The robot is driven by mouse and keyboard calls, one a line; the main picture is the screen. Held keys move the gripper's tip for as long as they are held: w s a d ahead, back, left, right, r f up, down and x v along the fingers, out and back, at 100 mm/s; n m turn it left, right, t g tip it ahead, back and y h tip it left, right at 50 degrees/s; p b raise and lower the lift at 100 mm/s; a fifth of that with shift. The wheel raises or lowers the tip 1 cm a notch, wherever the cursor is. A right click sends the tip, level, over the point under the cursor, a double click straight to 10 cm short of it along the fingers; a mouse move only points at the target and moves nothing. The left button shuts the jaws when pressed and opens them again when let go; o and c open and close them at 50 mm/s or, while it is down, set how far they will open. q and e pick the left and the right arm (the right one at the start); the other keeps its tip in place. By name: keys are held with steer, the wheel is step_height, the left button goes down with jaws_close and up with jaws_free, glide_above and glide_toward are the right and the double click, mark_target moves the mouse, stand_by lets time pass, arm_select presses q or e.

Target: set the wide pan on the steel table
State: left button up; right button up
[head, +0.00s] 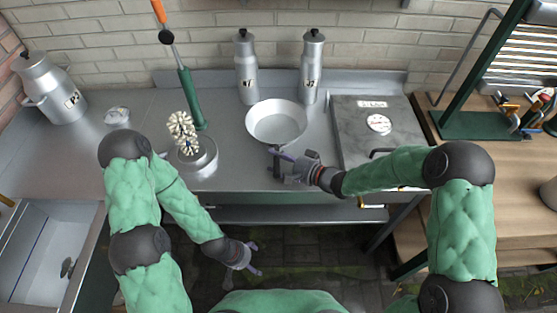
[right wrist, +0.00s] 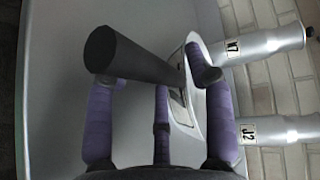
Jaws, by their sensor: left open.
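The wide pan (head: 277,122) is a round, pale metal pan on or just above the steel table (head: 225,105); I cannot tell whether its base touches. Its dark handle (head: 276,165) points toward me at the table's front edge. My right gripper (head: 283,155) is at the handle from the right. In the right wrist view the handle (right wrist: 135,58) lies across the purple fingers, and the pan shows partly behind them. I cannot see whether the fingers are closed on it. My left gripper (head: 253,258) is open and empty, low in front of the table.
Two metal bottles (head: 246,68) (head: 311,68) stand behind the pan. A grey flat-topped unit (head: 378,130) is to its right. A pot with brushes (head: 199,158) is to its left.

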steer(key=shift+s+d+r, duration=0.25)
steer(key=shift+d, duration=0.15)
steer(key=p+v, duration=0.3)
steer(key=v, duration=0.7)
steer(key=shift+s+d+p, duration=0.3)
steer(key=shift+d, duration=0.1)
